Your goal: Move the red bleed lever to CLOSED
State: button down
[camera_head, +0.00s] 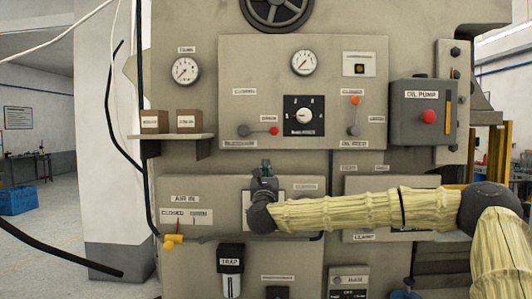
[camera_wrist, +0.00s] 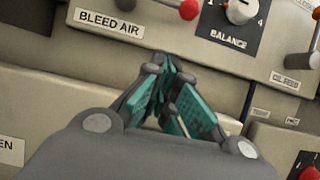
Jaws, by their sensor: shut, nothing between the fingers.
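The red bleed lever (camera_head: 273,131) is on the panel above a label that reads BLEED AIR in the wrist view. Its arm points right from a grey pivot, with the red knob under a small label that looks like OPEN. A label that looks like CLOSED (camera_head: 244,91) is above the pivot. The lever's red knob (camera_wrist: 189,9) also shows at the top edge of the wrist view. My gripper (camera_head: 266,166) is below the lever, apart from it, fingers pointing up. In the wrist view my gripper (camera_wrist: 165,65) has its teal-padded fingers together and empty.
A BALANCE dial (camera_head: 303,116) is right of the lever, then an orange-knobbed lever (camera_head: 355,101) pointing up. A shelf (camera_head: 178,136) with two brown boxes juts out at left. A grey pump box (camera_head: 423,112) with a red button protrudes at right. A yellow valve (camera_head: 172,242) is lower left.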

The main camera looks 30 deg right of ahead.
aim_at(259, 131)
jog(key=p+x, duration=0.2)
jog(key=x, duration=0.3)
jog(key=r+p+x, duration=0.1)
jog(key=p+x, duration=0.2)
jog(key=x, duration=0.2)
jog(key=shift+s+a+p, duration=0.1)
jog(key=shift+p, duration=0.2)
jog(key=shift+s+a+r+p, duration=0.15)
jog(key=shift+r+p, duration=0.3)
jog(key=shift+r, duration=0.25)
jog(key=shift+s+a+r+p, duration=0.1)
jog(key=shift+s+r+p, duration=0.1)
jog(key=shift+r+p, duration=0.35)
jog(key=shift+r, duration=0.1)
jog(key=shift+n+b, duration=0.3)
jog(key=shift+b, duration=0.15)
